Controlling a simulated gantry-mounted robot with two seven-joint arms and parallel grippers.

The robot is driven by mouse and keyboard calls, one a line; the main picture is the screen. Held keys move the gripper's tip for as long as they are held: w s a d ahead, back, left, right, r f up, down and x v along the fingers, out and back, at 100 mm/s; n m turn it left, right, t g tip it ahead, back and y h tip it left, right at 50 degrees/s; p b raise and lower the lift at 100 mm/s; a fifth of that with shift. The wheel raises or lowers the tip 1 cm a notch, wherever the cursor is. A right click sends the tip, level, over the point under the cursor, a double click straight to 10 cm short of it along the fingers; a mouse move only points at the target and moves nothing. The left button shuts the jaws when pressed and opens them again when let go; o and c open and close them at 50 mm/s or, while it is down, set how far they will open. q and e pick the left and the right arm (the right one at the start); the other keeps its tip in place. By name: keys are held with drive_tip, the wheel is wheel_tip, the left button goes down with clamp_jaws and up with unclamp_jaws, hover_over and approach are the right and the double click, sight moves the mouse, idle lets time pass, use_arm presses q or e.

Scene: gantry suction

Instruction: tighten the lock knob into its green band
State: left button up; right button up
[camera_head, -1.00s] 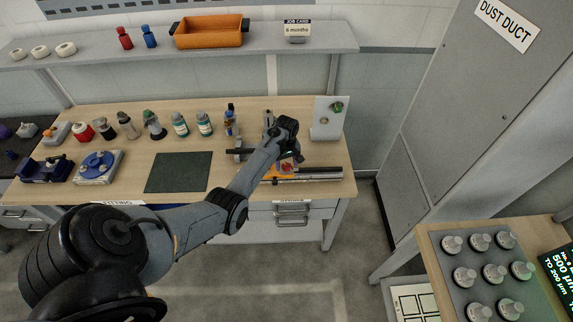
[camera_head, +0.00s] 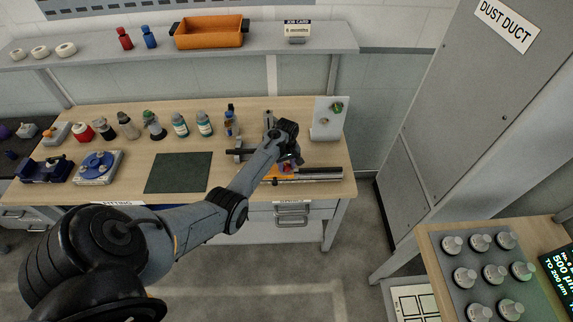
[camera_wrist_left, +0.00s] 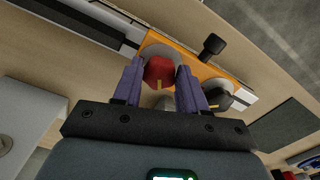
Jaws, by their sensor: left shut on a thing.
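A red knob (camera_wrist_left: 158,72) with a yellow mark sits on an orange plate (camera_wrist_left: 185,58) in the left wrist view. My left gripper (camera_wrist_left: 160,82) has its purple fingers on either side of the red knob and is shut on it. In the head view my left gripper (camera_head: 288,163) is at the orange fixture (camera_head: 272,179) on the bench's right part, and my arm partly covers it. A dark knob (camera_wrist_left: 217,93) with a yellow mark stands beside the right finger. I cannot make out a green band at the knob. My right gripper is not in view.
A grey rail (camera_head: 320,174) runs right from the fixture. A white upright panel (camera_head: 330,118) stands behind it. Several bottles (camera_head: 180,125) line the bench's back, and a dark green mat (camera_head: 179,173) lies left. A small black knob (camera_wrist_left: 212,46) stands near the plate's edge.

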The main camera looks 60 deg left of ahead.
use_arm(q)
drive_tip(key=shift+r+m+p, duration=0.15)
drive_tip(key=shift+m+p, duration=0.75)
drive_tip(key=shift+m, duration=0.1)
drive_tip(key=shift+m+p, duration=0.5)
drive_tip(key=shift+m, duration=0.4)
drive_tip(key=shift+s+m+p, duration=0.1)
drive_tip(key=shift+m+p, duration=0.45)
drive_tip(key=shift+m, duration=0.65)
drive_tip(key=shift+a+m+p, duration=0.1)
drive_tip(key=shift+m+p, duration=0.25)
drive_tip(key=shift+m, duration=1.05)
drive_tip(key=o, duration=1.1)
drive_tip(key=shift+c, duration=0.2)
